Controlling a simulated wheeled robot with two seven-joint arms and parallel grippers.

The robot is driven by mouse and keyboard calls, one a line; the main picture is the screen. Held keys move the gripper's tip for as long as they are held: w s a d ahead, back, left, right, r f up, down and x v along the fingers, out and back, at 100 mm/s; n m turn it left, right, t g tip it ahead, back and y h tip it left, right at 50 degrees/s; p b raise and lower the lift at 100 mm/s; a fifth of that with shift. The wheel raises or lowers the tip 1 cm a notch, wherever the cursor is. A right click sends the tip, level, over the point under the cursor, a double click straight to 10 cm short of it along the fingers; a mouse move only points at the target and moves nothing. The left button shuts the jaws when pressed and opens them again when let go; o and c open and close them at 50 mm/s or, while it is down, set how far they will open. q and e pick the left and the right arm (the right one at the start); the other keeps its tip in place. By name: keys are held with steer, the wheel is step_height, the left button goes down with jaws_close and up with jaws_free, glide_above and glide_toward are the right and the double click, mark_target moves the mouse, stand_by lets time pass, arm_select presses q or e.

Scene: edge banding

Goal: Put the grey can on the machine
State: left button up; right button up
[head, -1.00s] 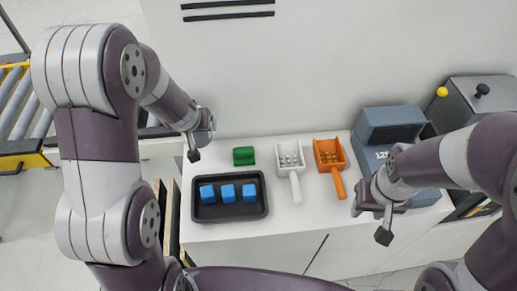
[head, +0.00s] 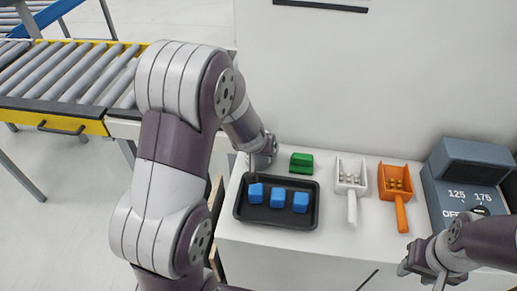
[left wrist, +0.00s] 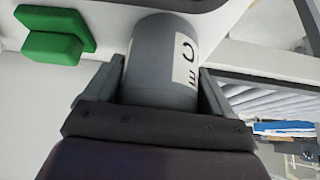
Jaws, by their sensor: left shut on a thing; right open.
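The grey can (left wrist: 160,65), a plain cylinder with a white lettered label, sits between the two fingers of my left gripper (left wrist: 155,92) in the left wrist view. The gripper is shut on it. In the head view my left gripper (head: 261,158) is at the upper left edge of the black tray, and the can is hard to make out there. A grey machine (head: 468,180) with a panel marked 125, 175 and OFF stands at the right of the white worktop. My right gripper (head: 428,272) is open and empty, in front of the machine, at the lower right.
The black tray (head: 270,221) holds blue blocks (head: 278,197). A roller conveyor (head: 70,75) stands at the left. A wall backs the worktop (head: 325,240).

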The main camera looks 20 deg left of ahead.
arm_select(q)
steer(key=o, duration=1.2)
steer(key=shift+r+p, duration=0.4)
steer(key=p+v, duration=0.7)
steer(key=v, duration=0.4)
steer(key=s+d+m+g+h, duration=0.1)
steer(key=s+d+g, duration=0.4)
steer(key=s, duration=0.7)
steer(key=shift+s+f+m, duration=0.4)
steer(key=shift+f+m, duration=0.05)
steer(key=shift+m, duration=0.25)
steer(key=shift+w, duration=0.15)
